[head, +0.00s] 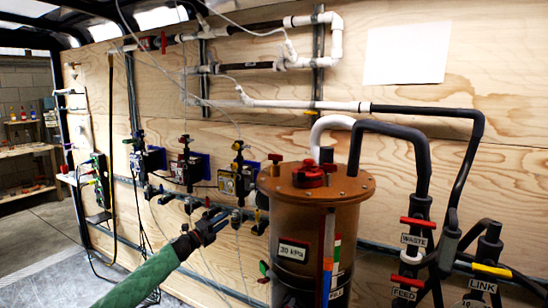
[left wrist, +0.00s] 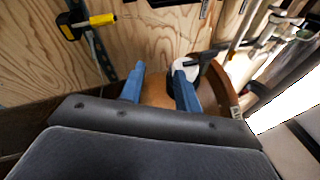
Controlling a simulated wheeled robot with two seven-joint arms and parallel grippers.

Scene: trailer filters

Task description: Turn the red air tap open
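Several red parts show in the head view, and I cannot tell for sure which is the air tap. A red knob (head: 312,172) sits on the lid of the brown tank (head: 285,222). A small tap with green and red parts (head: 264,271) is low on the tank's left side. Red handles mark the WASTE tap (head: 418,222) and FEED tap (head: 407,281). My left gripper (head: 218,220) is left of the tank, before the wall fittings. Its blue fingers (left wrist: 160,68) are apart with nothing between them in the left wrist view. My right gripper is out of view.
A row of valves and gauges (head: 236,180) is mounted on the plywood wall. A yellow-handled fitting (left wrist: 100,20) is at upper left in the left wrist view. Dark hoses (head: 420,150) arch right of the tank. Open floor (head: 45,240) lies at the left.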

